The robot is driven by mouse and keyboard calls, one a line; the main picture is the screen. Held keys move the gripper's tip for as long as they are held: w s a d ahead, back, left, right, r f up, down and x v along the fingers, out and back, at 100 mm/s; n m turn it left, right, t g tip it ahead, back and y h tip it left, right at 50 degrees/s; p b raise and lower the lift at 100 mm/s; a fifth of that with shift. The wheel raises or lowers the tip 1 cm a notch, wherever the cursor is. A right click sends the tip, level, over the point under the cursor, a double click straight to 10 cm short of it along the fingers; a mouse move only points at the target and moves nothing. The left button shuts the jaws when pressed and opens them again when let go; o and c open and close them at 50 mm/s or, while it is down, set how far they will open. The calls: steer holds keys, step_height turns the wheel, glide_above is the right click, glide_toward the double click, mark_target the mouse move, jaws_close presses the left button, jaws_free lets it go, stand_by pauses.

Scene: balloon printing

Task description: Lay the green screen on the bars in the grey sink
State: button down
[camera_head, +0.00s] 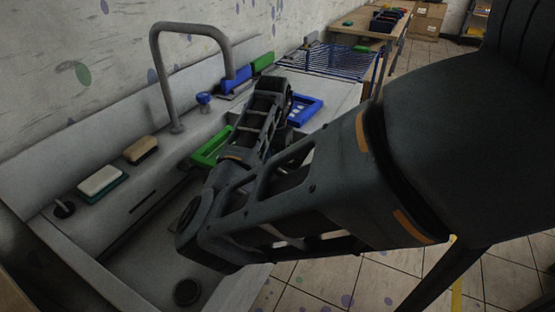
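The green screen (208,153) shows as a bright green frame edge beside my forearm, at the far end of the grey sink (140,268). My arm covers most of the screen, so I cannot tell what it rests on or whether it is held. The bars are not clearly visible; my arm hides much of the sink's right side. My arm reaches in from the right, bends over the sink and extends away toward the back. My gripper is hidden behind the arm links, so its fingers do not show.
A blue frame (306,108) lies on the pale surface past my wrist. A tall grey tap (161,75) rises at the sink's back edge. A white-topped sponge (102,181) and a tan sponge (140,149) sit on the ledge. A blue wire rack (330,61) stands farther back.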

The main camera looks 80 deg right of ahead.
steer(key=shift+w+f+b, duration=0.3)
steer(key=shift+f+b, duration=0.4)
steer(key=shift+f, duration=0.25)
steer(key=shift+f+b, duration=0.3)
steer(key=shift+f, duration=0.6)
steer(key=shift+f, duration=0.3)
steer(key=c, duration=0.8)
jaws_free()
steer(key=shift+r, duration=3.9)
